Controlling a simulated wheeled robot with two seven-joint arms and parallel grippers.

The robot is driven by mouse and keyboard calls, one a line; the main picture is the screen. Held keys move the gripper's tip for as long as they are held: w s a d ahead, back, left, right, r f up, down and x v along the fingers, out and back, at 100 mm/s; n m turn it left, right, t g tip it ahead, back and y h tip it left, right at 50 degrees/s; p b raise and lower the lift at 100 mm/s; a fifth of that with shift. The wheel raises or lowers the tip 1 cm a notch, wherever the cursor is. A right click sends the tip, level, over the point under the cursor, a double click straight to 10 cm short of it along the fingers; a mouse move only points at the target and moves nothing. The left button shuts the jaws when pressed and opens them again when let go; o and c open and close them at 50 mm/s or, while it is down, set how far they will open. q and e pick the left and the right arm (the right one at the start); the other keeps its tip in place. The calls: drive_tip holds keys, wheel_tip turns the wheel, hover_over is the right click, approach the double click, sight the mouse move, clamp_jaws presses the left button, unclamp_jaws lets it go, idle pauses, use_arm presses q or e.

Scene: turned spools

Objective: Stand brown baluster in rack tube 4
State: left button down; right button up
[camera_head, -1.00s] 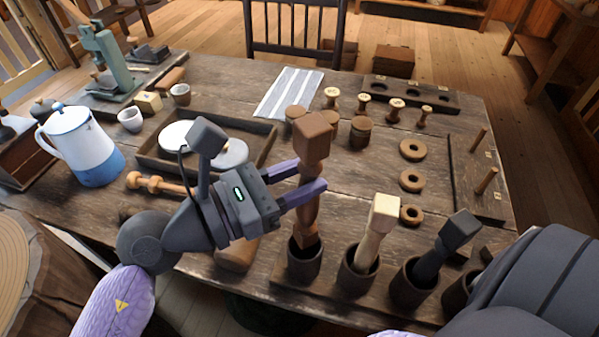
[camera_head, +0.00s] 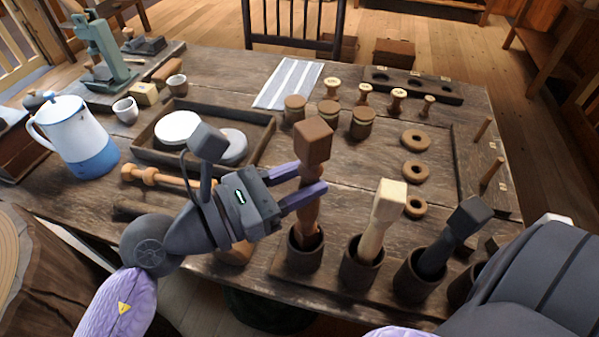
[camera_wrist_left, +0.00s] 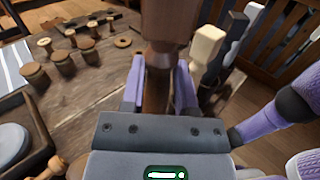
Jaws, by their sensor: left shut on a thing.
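The brown baluster (camera_head: 313,141) has a square block on top and stands nearly upright, its lower end inside the leftmost rack tube (camera_head: 304,256). My left gripper (camera_head: 311,178) is shut around its shaft, below the top block. In the left wrist view the baluster (camera_wrist_left: 165,25) rises between the purple fingers (camera_wrist_left: 162,88). A cream baluster (camera_head: 385,212) and a dark grey one (camera_head: 455,233) lean in the two tubes to the right. Another tube (camera_head: 462,288) at the right end is partly hidden by my right arm. My right gripper is not in view.
A shallow wooden tray (camera_head: 262,137) with pale discs lies left of the baluster, beside a turned tan piece (camera_head: 150,175). Several spools (camera_head: 362,122) and rings (camera_head: 415,171) stand behind the rack. A blue-white pot (camera_head: 75,140) is far left.

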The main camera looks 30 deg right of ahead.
use_arm(q)
drive_tip(key=shift+f, duration=0.45)
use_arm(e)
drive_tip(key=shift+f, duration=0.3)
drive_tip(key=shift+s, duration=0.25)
use_arm(q)
drive_tip(key=shift+f+b, duration=0.1)
drive_tip(key=shift+b, duration=0.2)
drive_tip(key=shift+f+b, duration=0.35)
drive_tip(key=shift+f, duration=0.15)
drive_tip(key=shift+f+b, duration=0.75)
drive_tip(key=shift+f, duration=0.15)
drive_tip(key=shift+c, duration=1.5)
unclamp_jaws()
drive_tip(key=shift+r, duration=0.1)
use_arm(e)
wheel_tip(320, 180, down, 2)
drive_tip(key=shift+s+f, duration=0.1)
